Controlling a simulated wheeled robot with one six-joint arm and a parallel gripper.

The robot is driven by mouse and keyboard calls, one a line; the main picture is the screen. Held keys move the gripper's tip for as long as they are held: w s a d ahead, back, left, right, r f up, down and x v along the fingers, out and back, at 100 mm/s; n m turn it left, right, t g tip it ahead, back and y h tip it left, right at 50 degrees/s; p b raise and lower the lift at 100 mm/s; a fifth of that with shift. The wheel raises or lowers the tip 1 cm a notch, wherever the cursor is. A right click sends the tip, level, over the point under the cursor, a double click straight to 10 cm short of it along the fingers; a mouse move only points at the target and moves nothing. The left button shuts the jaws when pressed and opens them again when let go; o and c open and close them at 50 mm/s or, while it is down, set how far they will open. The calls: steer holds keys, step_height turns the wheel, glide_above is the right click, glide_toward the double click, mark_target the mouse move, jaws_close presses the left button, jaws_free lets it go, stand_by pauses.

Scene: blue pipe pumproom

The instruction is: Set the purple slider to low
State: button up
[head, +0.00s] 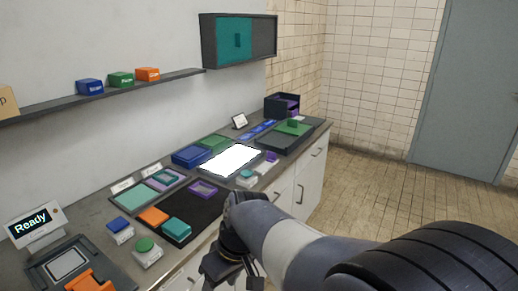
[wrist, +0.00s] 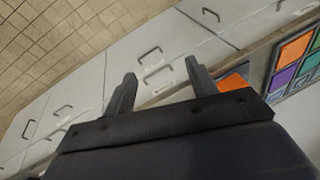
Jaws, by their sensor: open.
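My gripper (wrist: 160,72) is open and empty in the wrist view, its two dark fingers apart in front of the cabinet drawers. In the head view my gripper (head: 232,272) is at the bottom centre, in front of the counter's edge, partly hidden by my arm. No slider marked low can be made out. A small purple-topped control (head: 271,157) on a white base stands near the counter's front edge, beyond a teal-topped one (head: 246,175). I cannot tell whether it is the purple slider. My gripper is well short of it and touches nothing visible.
The counter holds a bright white panel (head: 229,160), a dark mat (head: 190,217), a blue box (head: 191,157) and a dark tray (head: 270,141). A shelf (head: 60,105) and wall cabinet (head: 238,40) are above. Open tiled floor (head: 380,190) lies to the right.

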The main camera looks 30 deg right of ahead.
steer(key=w+n+y, duration=0.1)
steer(key=w, duration=0.3)
steer(key=w+a+f+n+y+b, duration=0.1)
steer(key=w+n, duration=0.1)
steer(key=w, duration=0.2)
steer(key=w+f+n+y, duration=0.1)
steer(key=w+y, duration=0.1)
steer(key=w, duration=0.2)
steer(key=shift+w+a+f+g, duration=0.15)
steer(key=shift+w+a+g, duration=0.05)
steer(key=shift+w+g, duration=0.2)
steer(key=c, duration=0.9)
steer(key=shift+w+n, duration=0.1)
steer(key=shift+n, duration=0.2)
jaws_close()
